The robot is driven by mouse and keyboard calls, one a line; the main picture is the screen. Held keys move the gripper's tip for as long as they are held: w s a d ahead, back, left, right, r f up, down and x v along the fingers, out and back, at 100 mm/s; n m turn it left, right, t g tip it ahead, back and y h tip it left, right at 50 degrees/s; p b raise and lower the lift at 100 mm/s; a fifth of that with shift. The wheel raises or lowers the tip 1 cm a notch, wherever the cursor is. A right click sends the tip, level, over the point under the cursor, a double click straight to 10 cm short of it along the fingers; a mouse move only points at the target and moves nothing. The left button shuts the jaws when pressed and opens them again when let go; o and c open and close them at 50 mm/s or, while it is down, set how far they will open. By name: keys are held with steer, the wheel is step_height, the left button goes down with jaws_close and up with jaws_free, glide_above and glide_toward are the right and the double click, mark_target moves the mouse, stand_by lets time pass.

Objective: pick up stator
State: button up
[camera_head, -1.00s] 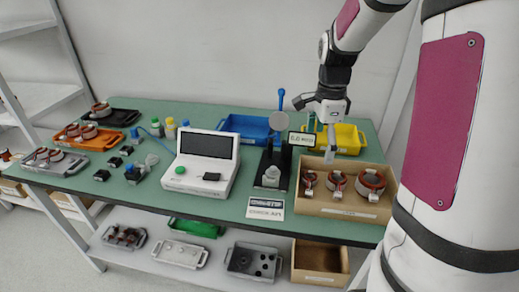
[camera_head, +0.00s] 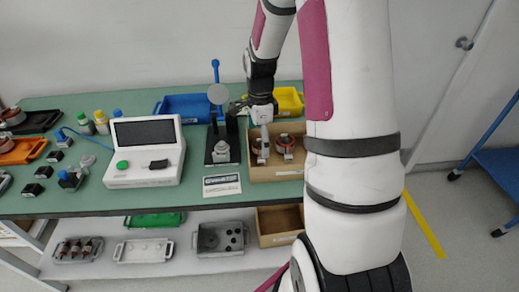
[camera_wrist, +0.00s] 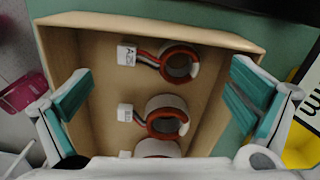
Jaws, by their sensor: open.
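Several copper-red ring stators with white tags sit in a cardboard box (camera_head: 278,173) at the right of the green table. In the head view, I see the left stator (camera_head: 258,150) and another stator (camera_head: 286,146); my arm hides the box's right part. In the wrist view, a stator (camera_wrist: 180,63), a middle stator (camera_wrist: 167,117) and a partly cut-off stator (camera_wrist: 157,148) line up in the box. My gripper (camera_wrist: 163,93) is open above the box. Its teal-padded fingers stand wide apart on either side of the row, with nothing held.
A blue bin (camera_head: 184,104) and a yellow bin (camera_head: 289,102) stand behind the box. A black stand (camera_head: 222,150) with a blue lever is just left of it, and a white monitor device (camera_head: 146,152) further left. Trays and a box fill the lower shelf.

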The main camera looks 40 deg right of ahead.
mark_target(260, 152)
steer(key=shift+s+f, duration=0.15)
steer(key=shift+f, duration=1.7)
steer(key=c, duration=1.3)
steer(key=shift+d+r, duration=0.1)
steer(key=shift+c, duration=0.2)
